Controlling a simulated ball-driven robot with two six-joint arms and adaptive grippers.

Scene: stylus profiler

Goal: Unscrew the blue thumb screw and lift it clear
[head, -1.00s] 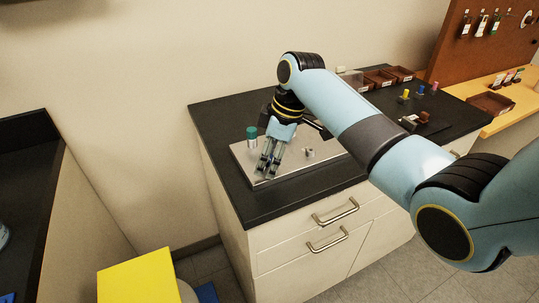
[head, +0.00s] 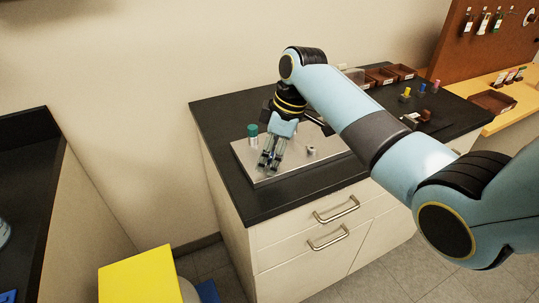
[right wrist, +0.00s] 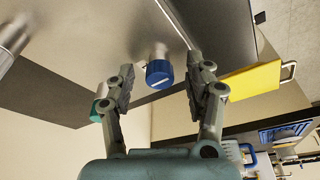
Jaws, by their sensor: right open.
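The blue thumb screw (right wrist: 159,73) shows in the right wrist view as a round blue head with a pale line, on a silver stem against the metal plate (right wrist: 105,25). My right gripper (right wrist: 160,70) is open, its fingers on either side of the screw head in the picture, with gaps on both sides. I cannot tell whether the head is level with the fingertips. In the head view my right gripper (head: 270,163) is over the metal plate (head: 300,166) and largely hides the screw. My left gripper is not in view.
A green-capped post (head: 252,134) stands close beside the gripper at the plate's back left. A small silver fitting (head: 311,151) is to its right. Brown trays (head: 380,77) and coloured knobs stand farther right. The dark counter's front strip (head: 300,202) is clear.

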